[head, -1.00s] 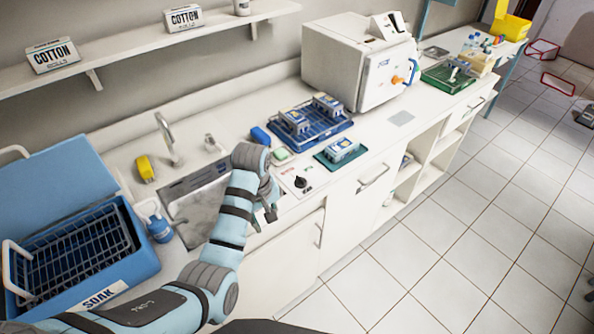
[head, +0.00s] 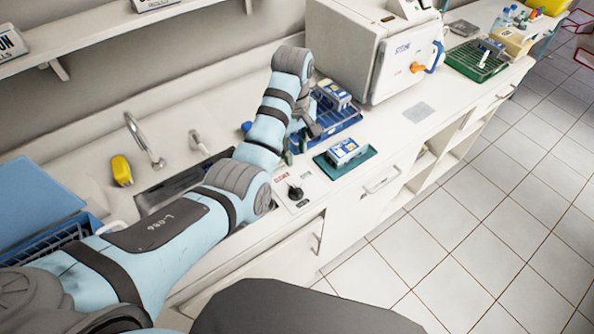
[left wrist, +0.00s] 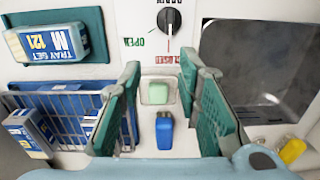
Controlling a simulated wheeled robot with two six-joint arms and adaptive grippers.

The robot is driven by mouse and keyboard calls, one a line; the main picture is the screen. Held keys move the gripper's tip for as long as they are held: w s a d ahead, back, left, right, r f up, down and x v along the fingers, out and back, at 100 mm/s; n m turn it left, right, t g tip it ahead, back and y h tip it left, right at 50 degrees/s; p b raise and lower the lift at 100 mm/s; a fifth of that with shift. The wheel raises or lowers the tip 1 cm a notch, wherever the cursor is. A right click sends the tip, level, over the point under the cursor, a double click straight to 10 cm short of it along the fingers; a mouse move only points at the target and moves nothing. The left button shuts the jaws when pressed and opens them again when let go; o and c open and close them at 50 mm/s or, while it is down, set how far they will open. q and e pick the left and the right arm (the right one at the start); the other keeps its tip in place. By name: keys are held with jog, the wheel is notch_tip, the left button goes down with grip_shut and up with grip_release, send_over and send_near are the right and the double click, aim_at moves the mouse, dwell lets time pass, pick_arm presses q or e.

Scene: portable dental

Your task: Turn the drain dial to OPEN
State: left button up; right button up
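The drain dial is a black knob (head: 295,192) on a white counter panel in front of the sink's right end. In the left wrist view the knob (left wrist: 168,20) shows at the top, its white mark pointing down towards a red label (left wrist: 167,59). The green OPEN label (left wrist: 140,41) is to its left. My left gripper (left wrist: 160,68) is open and empty, its green fingers spread below the dial in that view and apart from it. In the head view the gripper (head: 304,132) is over the counter behind the dial, partly hidden by its wrist. My right gripper is not in view.
Between the fingers in the wrist view are a green block (left wrist: 158,92) and a blue item (left wrist: 164,132). Green (head: 328,168) and blue (head: 352,118) trays hold boxed sets beside the dial. The faucet (head: 145,140) and sink (left wrist: 255,60) are close by.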

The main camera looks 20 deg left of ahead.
aim_at(292, 185)
pick_arm(q)
jog(key=s+f, duration=0.1)
jog(key=f, duration=0.1)
jog(key=s+f, duration=0.1)
jog(key=f, duration=0.2)
jog(key=s+f+b, duration=0.1)
jog(key=f, duration=0.2)
jog(key=shift+s+a+f, duration=0.1)
jog(key=shift+s+f, duration=0.15)
jog(key=w+f, duration=0.2)
jog(key=f, duration=0.1)
jog(key=shift+f+b, duration=0.1)
jog(key=shift+b, duration=0.25)
jog(key=shift+s, duration=0.1)
jog(key=shift+s+r, duration=0.2)
jog(key=shift+r, duration=0.1)
jog(key=c, duration=0.3)
grip_shut()
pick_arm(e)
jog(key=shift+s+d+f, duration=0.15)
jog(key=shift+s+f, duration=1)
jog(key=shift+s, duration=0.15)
